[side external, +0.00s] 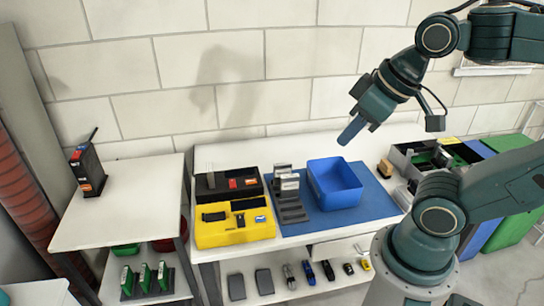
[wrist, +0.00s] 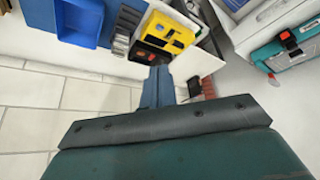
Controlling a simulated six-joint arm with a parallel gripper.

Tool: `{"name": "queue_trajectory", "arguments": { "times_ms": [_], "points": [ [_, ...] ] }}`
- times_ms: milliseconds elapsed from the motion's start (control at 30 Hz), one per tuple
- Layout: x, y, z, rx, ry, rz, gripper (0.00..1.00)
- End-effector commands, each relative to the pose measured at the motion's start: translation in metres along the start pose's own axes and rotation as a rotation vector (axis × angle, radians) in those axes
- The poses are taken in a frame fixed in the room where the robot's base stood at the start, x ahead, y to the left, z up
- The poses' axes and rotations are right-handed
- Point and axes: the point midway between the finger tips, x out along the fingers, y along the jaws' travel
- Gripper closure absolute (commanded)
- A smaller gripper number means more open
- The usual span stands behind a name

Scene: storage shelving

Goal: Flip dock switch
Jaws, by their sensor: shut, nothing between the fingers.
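A black dock tray (side external: 211,194) with a red block and a dark block stands at the left of the workbench; it also shows in the wrist view (wrist: 148,58). A yellow case (side external: 212,238) with dark and blue parts sits in front of it, and appears in the wrist view (wrist: 172,24). I cannot make out for certain which small part is the dock switch. My gripper (side external: 345,137) is shut and empty, high above the bench near the blue bin and well clear of both units. Its blue fingers (wrist: 159,76) point toward the black tray's side of the bench in the wrist view.
A blue bin (side external: 335,184) and a grey metal fixture (side external: 287,182) stand on a blue mat (side external: 376,200). A black radio-like device (side external: 88,172) stands on the left table. A grey crate (side external: 408,158) is at right. Small tools lie on the lower shelf.

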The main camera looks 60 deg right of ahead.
Motion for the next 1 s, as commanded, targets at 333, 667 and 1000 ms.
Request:
{"name": "queue_trajectory", "arguments": {
  "times_ms": [333, 667, 1000],
  "points": [
    [0.000, 0.001, -0.013, -0.022, -0.016, 0.002, 1.00],
    [0.007, 0.005, -0.055, -0.106, -0.071, 0.006, 1.00],
    [0.027, 0.013, -0.107, -0.211, -0.136, 0.001, 1.00]
  ]
}}
